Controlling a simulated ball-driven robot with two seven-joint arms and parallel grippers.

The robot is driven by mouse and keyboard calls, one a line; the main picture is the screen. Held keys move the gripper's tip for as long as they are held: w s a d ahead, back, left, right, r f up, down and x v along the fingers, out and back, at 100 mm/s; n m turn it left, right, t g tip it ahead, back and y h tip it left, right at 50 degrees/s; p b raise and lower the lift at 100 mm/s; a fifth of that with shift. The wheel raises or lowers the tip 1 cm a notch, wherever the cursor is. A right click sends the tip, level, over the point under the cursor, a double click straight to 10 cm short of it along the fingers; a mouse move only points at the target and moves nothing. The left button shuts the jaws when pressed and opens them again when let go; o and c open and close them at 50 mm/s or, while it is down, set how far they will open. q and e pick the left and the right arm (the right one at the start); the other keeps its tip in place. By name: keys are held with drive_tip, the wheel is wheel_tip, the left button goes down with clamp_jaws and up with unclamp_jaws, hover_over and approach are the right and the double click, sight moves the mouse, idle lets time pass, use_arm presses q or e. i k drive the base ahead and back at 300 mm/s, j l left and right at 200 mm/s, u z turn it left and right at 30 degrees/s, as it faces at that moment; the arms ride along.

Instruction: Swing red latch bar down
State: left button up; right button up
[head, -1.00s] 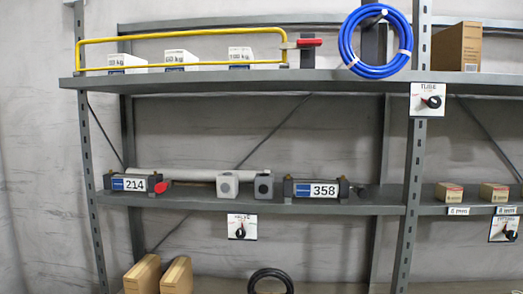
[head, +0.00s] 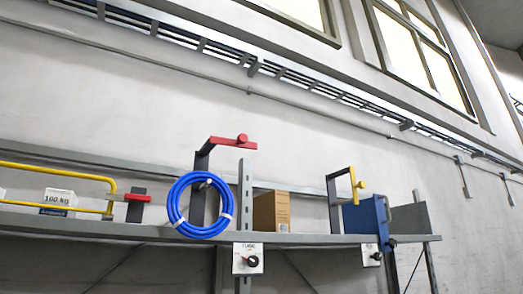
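A red bar (head: 233,143) with a round red knob sticks out level to the right from the top of a dark post, above a coiled blue hose (head: 181,224) on the upper shelf. A second, shorter red piece (head: 137,198) sits at the right end of a yellow rail (head: 70,172), by a dark upright. Both red pieces look about level. I cannot tell from the look alone which one is the latch bar. Neither of my grippers is in view.
The upper shelf (head: 320,240) also holds a cardboard box (head: 271,212), a white labelled box (head: 58,199), and a dark post with a yellow handle (head: 356,184) beside a blue panel (head: 361,222). A sign with a black knob (head: 248,259) hangs from the shelf edge.

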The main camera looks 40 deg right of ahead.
sight(242, 142)
drive_tip(key=z, duration=1.2)
